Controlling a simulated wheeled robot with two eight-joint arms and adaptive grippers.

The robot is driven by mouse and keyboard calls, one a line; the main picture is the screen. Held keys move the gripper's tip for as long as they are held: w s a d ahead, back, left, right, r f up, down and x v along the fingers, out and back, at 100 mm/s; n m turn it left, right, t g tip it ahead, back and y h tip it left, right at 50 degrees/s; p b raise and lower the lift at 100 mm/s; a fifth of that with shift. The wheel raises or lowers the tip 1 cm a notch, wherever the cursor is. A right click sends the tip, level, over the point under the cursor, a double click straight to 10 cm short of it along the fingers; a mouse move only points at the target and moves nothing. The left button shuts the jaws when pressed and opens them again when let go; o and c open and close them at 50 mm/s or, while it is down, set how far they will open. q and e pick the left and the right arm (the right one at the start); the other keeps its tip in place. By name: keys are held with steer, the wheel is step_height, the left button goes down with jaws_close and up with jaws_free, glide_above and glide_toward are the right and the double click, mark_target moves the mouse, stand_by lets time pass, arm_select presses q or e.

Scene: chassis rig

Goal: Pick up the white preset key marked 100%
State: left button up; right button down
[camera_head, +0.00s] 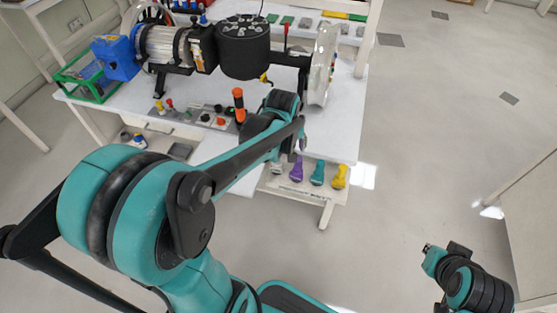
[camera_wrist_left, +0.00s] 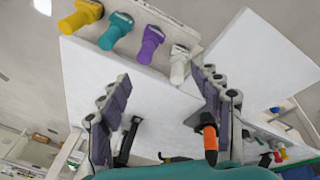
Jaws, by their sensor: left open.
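The white preset key (camera_wrist_left: 179,63) sits at the end of a row of keys on a pale strip along the table's front edge. It also shows in the head view (camera_head: 278,167). Its marking is too small to read. My left gripper (camera_wrist_left: 161,76) is open and empty, with its two fingers spread wide. The white key appears between the fingertips, nearer the right-hand finger, and no contact is visible. In the head view my left arm reaches over the table front and its fingers are hidden. Part of my right arm shows at the lower right, with no fingers visible.
Purple (camera_wrist_left: 150,43), teal (camera_wrist_left: 115,30) and yellow (camera_wrist_left: 80,15) keys stand beside the white one. An orange-and-black tool (camera_head: 239,106) stands upright on the table (camera_head: 330,138). A motor rig (camera_head: 243,47), a blue box (camera_head: 116,57) and a green crate (camera_head: 88,94) are behind.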

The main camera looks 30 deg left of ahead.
arm_select(q)
steer(key=w+a+f+n+g+p, duration=0.1)
steer(key=w+a+f+n, duration=0.2)
steer(key=w+a+f, duration=0.1)
steer(key=n+g+p, duration=0.2)
steer(key=n, duration=0.3)
glide_above(277, 165)
steer(key=a, duration=0.1)
steer(key=shift+h, duration=0.3)
steer(key=f, duration=0.7)
steer(key=shift+w+f, duration=0.2)
steer(key=shift+w, duration=0.1)
steer(key=shift+a+f, duration=0.15)
steer(key=shift+f, duration=0.25)
step_height(277, 165, down, 3)
steer(key=shift+r+b, duration=0.1)
steer(key=shift+b, duration=0.45)
steer(key=f+b, duration=0.1)
steer(key=f, duration=0.2)
steer(key=f+b, duration=0.1)
steer(key=f, duration=0.1)
steer(key=shift+w+d+f+b, duration=0.1)
steer(key=shift+w+d+b, duration=0.15)
steer(key=shift+d+b, duration=0.1)
steer(key=shift+c, duration=0.9)
steer(key=c, duration=1.2)
